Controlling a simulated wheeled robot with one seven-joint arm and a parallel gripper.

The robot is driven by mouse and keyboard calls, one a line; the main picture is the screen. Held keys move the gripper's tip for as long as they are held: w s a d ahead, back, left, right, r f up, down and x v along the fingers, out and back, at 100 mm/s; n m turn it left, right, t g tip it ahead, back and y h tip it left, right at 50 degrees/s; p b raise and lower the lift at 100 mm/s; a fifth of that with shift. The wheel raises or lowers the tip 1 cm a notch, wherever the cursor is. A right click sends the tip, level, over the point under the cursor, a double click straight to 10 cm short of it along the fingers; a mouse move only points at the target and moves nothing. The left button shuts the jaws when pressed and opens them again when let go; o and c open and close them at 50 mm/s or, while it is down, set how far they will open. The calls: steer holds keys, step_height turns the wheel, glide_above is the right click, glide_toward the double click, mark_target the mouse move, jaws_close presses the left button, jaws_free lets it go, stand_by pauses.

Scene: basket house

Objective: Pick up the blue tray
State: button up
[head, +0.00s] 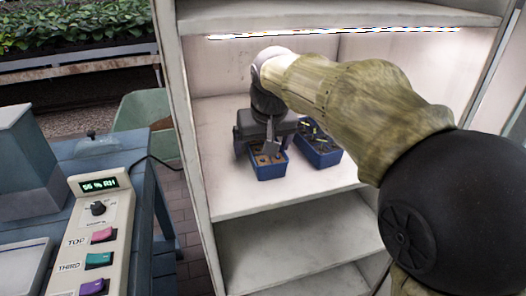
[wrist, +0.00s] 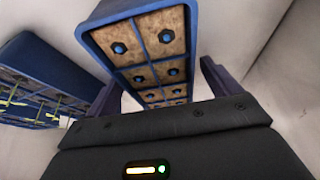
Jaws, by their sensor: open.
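A blue tray (head: 268,171) with brown square cells stands on the lit cabinet shelf.
The cabinet's left side wall (head: 182,130) and the shelf above (head: 340,17) bound the space. The shelf (head: 235,204) is bare in front of the trays. A control box (head: 97,235) with coloured switches sits on a blue bench at left. A green bin (head: 140,108) stands behind.

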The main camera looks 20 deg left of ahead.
stand_by(0.3)
steer(key=c, duration=1.1)
steer(key=shift+r, duration=0.15)
steer(key=shift+c, duration=0.2)
